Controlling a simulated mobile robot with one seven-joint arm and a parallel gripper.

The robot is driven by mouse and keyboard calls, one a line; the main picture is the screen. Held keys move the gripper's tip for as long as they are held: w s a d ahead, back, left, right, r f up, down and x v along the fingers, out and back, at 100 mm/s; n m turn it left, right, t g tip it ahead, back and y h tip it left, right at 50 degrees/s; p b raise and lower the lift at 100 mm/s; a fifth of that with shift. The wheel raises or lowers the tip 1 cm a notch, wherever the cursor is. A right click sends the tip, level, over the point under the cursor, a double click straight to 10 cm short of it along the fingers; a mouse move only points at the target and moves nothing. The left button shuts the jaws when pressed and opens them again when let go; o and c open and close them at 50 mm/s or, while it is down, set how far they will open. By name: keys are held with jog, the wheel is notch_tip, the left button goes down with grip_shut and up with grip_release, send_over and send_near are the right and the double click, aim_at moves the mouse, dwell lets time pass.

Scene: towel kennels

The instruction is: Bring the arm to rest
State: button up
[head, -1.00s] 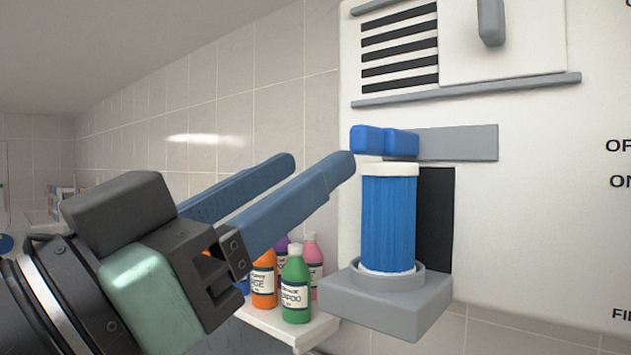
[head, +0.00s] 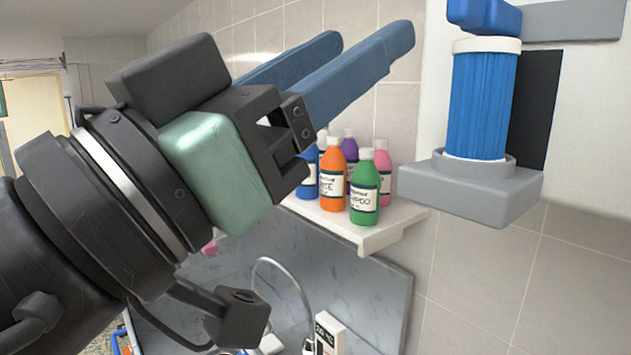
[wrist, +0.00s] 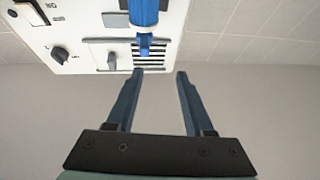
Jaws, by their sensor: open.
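My gripper (head: 372,52) is in the head view, its two blue-grey fingers apart and pointing up to the right. It also shows in the wrist view (wrist: 159,74), with nothing between the fingers. In the head view the fingertips lie to the left of a blue pleated filter cartridge (head: 482,105). The cartridge stands upright in a grey holder (head: 470,190) on a white wall unit. A blue lever (head: 485,16) sits above the cartridge. The wrist view shows the white unit (wrist: 85,45) beyond the fingertips.
Several bottles, among them an orange (head: 332,180) and a green one (head: 365,190), stand on a white shelf (head: 375,238) behind my gripper. A grey panel (head: 370,285) and a hose (head: 290,272) are below. The tiled wall at lower right is clear.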

jog(key=shift+s+a+r+n+t+y, duration=0.1)
jog(key=shift+s+a+n+t+y, duration=0.2)
jog(key=shift+n+t+y, duration=1.95)
jog(key=shift+s+a+n+t+y, duration=0.25)
jog(key=shift+n+t+y, duration=0.85)
jog(key=shift+y, duration=2.1)
jog(key=shift+s+a+r+n+t+y, duration=0.1)
jog(key=shift+s+a+n+t+y, duration=0.2)
jog(key=shift+n+t+y, duration=1.5)
jog(key=shift+w+m+t+y, duration=0.1)
jog(key=shift+m+t+y, duration=0.25)
jog(key=shift+m+y, duration=0.45)
